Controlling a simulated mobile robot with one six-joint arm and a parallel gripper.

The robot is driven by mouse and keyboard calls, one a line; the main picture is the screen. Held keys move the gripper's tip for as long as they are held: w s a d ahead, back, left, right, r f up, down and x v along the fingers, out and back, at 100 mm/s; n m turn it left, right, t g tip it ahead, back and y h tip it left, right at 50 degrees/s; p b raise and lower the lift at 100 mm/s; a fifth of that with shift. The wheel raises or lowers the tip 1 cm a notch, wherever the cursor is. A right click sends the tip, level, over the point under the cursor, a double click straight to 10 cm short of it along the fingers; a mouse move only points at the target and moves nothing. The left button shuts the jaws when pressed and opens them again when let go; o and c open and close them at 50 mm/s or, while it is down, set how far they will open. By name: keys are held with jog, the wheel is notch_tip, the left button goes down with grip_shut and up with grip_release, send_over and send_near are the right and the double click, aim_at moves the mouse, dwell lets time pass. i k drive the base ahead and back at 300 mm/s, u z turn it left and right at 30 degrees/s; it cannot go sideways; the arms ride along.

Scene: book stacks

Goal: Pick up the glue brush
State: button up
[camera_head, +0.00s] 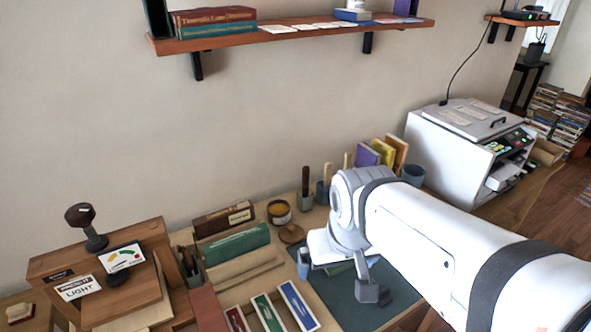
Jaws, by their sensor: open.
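My gripper (338,277) hangs over the dark green mat (402,293) on the workbench, its two fingers apart. I see nothing held between them. Behind it, to the left, a small holder (306,202) has an upright dark brown handle (306,179) in it. Either could be the glue brush; I cannot tell which. An open jar with yellowish contents (279,210) stands left of them, with a round brown lid (291,234) in front. My arm hides part of the bench.
Books (237,244) and red, green and blue strips (270,313) lie left of the mat. A white machine (465,150) stands at the right. A shelf (300,34) juts from the wall above.

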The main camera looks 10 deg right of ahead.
aim_at(305, 169)
jog(key=u, duration=2.15)
jog(key=k, duration=1.1)
jog(key=z, duration=2)
jog(key=i, duration=1)
jog(key=z, duration=0.05)
